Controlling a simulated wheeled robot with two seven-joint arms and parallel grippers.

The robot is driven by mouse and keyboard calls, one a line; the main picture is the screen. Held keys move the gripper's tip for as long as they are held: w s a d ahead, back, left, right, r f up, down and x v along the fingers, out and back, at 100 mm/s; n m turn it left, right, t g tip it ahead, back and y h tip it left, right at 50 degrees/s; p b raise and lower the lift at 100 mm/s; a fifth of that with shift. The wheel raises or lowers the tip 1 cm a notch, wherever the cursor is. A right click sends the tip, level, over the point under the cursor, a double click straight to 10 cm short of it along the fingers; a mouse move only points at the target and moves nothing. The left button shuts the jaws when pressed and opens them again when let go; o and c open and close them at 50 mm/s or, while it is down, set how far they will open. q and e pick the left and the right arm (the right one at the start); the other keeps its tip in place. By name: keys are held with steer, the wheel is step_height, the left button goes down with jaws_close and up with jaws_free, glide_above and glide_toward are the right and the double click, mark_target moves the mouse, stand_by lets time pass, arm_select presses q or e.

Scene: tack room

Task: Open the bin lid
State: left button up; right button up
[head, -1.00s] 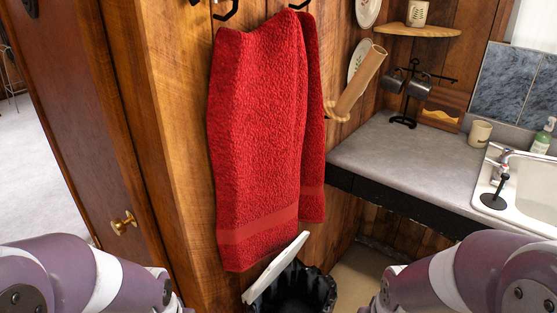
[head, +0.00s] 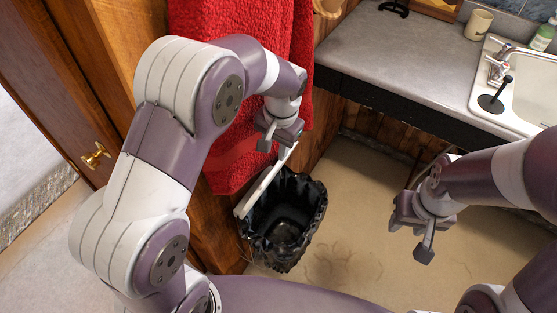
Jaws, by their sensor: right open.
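The bin (head: 284,222) stands on the floor at the middle of the head view, lined with a black bag and seemingly empty. Its white lid (head: 258,190) stands steeply raised along the bin's left side, so the mouth is uncovered. My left gripper (head: 274,150) points down at the upper end of the lid, in front of the red towel. I cannot tell whether it touches the lid or how far its fingers are apart. My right gripper (head: 408,240) is open and empty, to the right of the bin and apart from it.
A red towel (head: 190,25) hangs on the wooden wall behind the lid. A grey counter (head: 415,55) with a sink (head: 510,105) and a cup (head: 478,24) is at the upper right. Floor right of the bin (head: 345,215) is clear. A door with a brass knob (head: 95,155) is at left.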

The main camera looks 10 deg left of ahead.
mark_target(273, 171)
arm_select(q)
steer(key=f, duration=0.5)
steer(key=a+f, duration=0.1)
steer(key=f, duration=0.2)
steer(key=shift+w+f, duration=0.1)
steer(key=shift+w, duration=0.3)
steer(key=shift+s+f+p, duration=0.1)
steer(key=shift+f+p, duration=0.2)
steer(key=shift+f, duration=0.35)
steer(key=shift+c, duration=0.3)
jaws_close()
